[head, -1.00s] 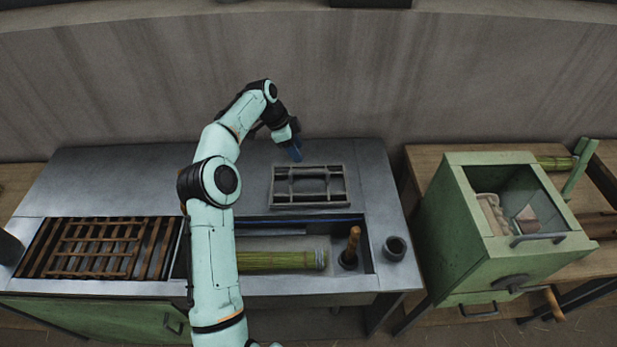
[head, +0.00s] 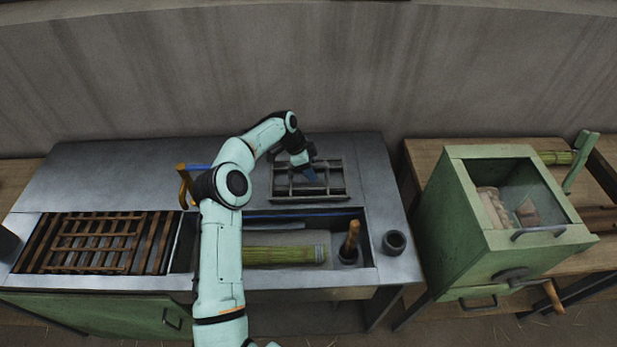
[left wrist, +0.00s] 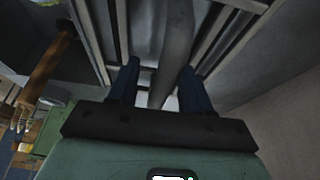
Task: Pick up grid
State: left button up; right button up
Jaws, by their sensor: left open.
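A grey metal grid (head: 310,198) lies flat on the metal worktop, right of centre in the head view. Light rails of the grid (left wrist: 92,40) run on both sides. I cannot tell whether the fingers touch the grid. My right gripper is not in view.
A brown slatted grate (head: 95,238) fills the worktop's left opening. A green bundle (head: 285,254) and a wooden-handled tool (head: 351,238) are in the trough. A dark cup (head: 395,242) stands right of it. A green box (head: 470,240) is on the right table. The worktop's back left is clear.

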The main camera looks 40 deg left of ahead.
pick_arm(q)
jog(key=shift+f, duration=0.2)
dwell(0.6)
grip_shut()
jog(key=shift+r, duration=0.1)
